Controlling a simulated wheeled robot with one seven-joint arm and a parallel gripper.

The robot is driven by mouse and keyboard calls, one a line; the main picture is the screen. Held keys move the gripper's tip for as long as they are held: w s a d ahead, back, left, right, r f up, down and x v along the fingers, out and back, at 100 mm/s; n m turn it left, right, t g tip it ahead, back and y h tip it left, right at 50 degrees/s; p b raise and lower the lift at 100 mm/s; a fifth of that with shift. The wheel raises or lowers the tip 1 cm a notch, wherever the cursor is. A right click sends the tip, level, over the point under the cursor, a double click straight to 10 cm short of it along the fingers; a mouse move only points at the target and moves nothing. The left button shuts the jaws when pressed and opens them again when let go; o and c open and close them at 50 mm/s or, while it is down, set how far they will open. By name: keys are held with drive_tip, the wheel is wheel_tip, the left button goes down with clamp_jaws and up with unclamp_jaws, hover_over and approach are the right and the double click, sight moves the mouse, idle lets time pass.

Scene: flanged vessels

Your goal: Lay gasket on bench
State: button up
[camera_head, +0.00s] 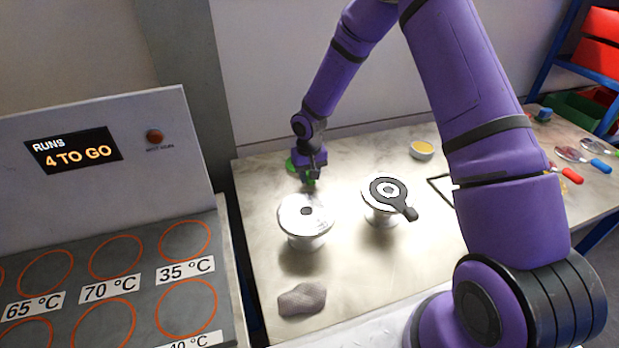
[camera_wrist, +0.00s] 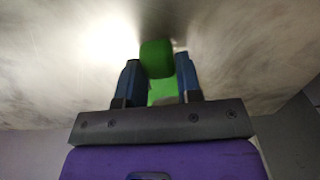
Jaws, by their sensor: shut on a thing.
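The gasket is a green piece (camera_wrist: 157,60) that shows between the fingers in the wrist view. In the head view a bit of green (camera_head: 291,166) shows behind my gripper, the rest hidden by it. My gripper (camera_head: 311,178) is shut on the green gasket, at the back left of the bench (camera_head: 262,262), behind the left white vessel. It also shows in the wrist view (camera_wrist: 158,78). The gasket is close to the bench top; I cannot tell whether it touches.
A white flanged vessel (camera_head: 322,214) stands just in front of my gripper. A second vessel (camera_head: 378,215) carries a dark ring with a handle (camera_head: 404,207). A grey cloth (camera_head: 302,299) lies at the front, a yellow-filled bowl (camera_head: 421,150) at the back. A temperature station (camera_head: 130,250) stands left.

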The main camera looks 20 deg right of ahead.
drive_tip(key=shift+f, duration=0.65)
drive_tip(key=o, duration=0.9)
drive_tip(key=shift+f, duration=0.15)
drive_tip(key=shift+o, duration=0.2)
